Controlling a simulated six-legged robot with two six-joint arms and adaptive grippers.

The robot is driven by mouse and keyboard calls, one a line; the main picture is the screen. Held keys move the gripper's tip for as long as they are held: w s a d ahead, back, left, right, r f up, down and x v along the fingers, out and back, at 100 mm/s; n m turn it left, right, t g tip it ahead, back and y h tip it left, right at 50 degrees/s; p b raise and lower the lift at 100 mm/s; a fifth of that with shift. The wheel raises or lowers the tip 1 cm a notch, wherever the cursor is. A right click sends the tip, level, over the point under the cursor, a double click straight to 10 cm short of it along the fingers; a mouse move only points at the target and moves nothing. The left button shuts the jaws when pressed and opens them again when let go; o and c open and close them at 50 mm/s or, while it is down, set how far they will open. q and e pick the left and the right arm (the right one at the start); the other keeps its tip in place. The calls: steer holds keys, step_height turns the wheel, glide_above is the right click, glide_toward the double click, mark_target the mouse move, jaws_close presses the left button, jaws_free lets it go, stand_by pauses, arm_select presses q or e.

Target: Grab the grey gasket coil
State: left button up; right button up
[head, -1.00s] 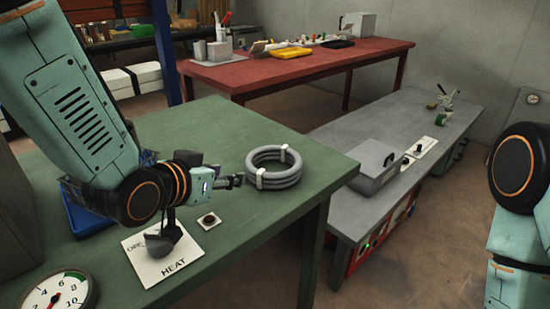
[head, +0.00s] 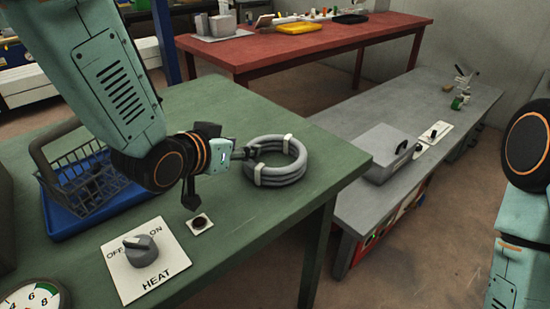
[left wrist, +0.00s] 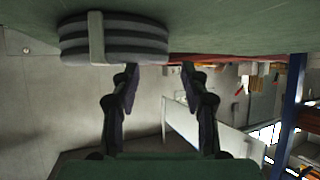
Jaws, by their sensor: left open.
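The grey gasket coil (head: 283,175) lies flat on the green table, a stack of grey rings held by white bands. My left gripper (head: 248,153) is at the coil's left edge, with its fingertips appearing to overlap the rim in the head view. In the left wrist view the coil (left wrist: 140,45) shows at the upper left, beside one finger. The left gripper (left wrist: 160,75) is open there, with nothing between its fingers. I cannot tell whether a finger touches the coil. Part of my right arm shows at the right edge of the head view, but its gripper does not.
The green table (head: 240,230) also holds a HEAT knob plate (head: 120,275), a small button plate (head: 199,230), a gauge (head: 35,297) and a blue tray (head: 62,228) with a wire basket (head: 85,175). A grey bench (head: 350,205) and red table (head: 300,48) stand beyond.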

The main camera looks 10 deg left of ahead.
arm_select(q)
steer(key=x, duration=0.3)
steer(key=shift+d+b, duration=0.2)
steer(key=shift+b, duration=0.2)
steer(key=shift+w+f, duration=0.35)
steer(key=shift+w, duration=0.15)
steer(key=shift+s+r, duration=0.2)
steer(key=c, duration=0.3)
steer(key=shift+f, duration=0.15)
jaws_close()
